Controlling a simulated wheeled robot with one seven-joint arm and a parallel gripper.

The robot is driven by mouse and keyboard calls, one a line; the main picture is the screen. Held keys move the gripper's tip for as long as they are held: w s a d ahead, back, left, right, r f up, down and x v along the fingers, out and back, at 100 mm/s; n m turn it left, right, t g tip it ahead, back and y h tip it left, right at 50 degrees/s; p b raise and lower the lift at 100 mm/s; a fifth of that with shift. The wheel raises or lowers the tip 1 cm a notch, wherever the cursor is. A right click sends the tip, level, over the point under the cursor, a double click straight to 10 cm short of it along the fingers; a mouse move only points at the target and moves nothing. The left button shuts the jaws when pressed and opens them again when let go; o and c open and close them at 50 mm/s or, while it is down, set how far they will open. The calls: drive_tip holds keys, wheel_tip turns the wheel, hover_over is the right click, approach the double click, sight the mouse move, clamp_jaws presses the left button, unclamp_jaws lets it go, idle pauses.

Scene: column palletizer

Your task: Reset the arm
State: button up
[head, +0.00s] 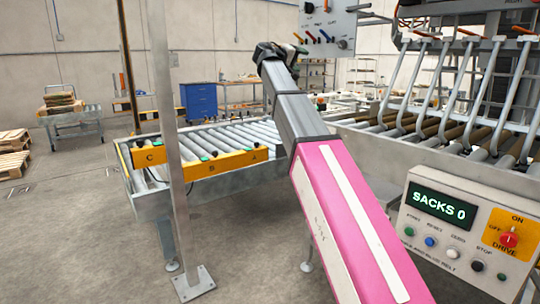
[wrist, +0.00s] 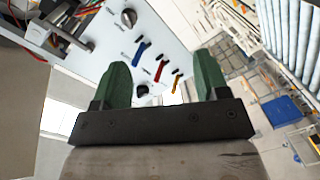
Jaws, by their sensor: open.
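My gripper (head: 283,49) is at the end of my raised pink and grey arm in the head view. Its two green fingers stand wide apart in the wrist view (wrist: 161,72), open with nothing between them. Beyond the fingers is a pale panel (wrist: 182,30) with a blue lever (wrist: 142,49), a red lever (wrist: 160,70) and a yellow lever (wrist: 177,83). The panel also shows at the top of the head view (head: 345,22), just right of my gripper. I cannot tell whether the fingers touch it.
A control box (head: 465,232) reading SACKS 0, with buttons and a red DRIVE knob (head: 509,239), stands at the lower right. A roller conveyor (head: 218,166) lies behind my arm. A steel post (head: 172,150) rises left of centre. Pallets (head: 12,150) lie far left; open floor is between.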

drive_tip(key=s+d+f+g+y, duration=0.2)
drive_tip(key=f, duration=1.3)
drive_tip(key=s+d+f+n+g+y, duration=0.1)
drive_tip(key=s+d+f+y, duration=0.2)
drive_tip(key=f, duration=1.1)
drive_tip(key=s+d+f+g+y, duration=0.2)
drive_tip(key=f, duration=1.3)
drive_tip(key=s+f+m+g+y, duration=0.2)
drive_tip(key=s+f+g+y, duration=0.3)
drive_tip(key=s+f, duration=1.9)
wheel_tip(320, 180, down, 5)
drive_tip(key=shift+s+d+m+y, duration=0.3)
drive_tip(key=shift+s+y, duration=0.1)
drive_tip(key=shift+y, duration=0.4)
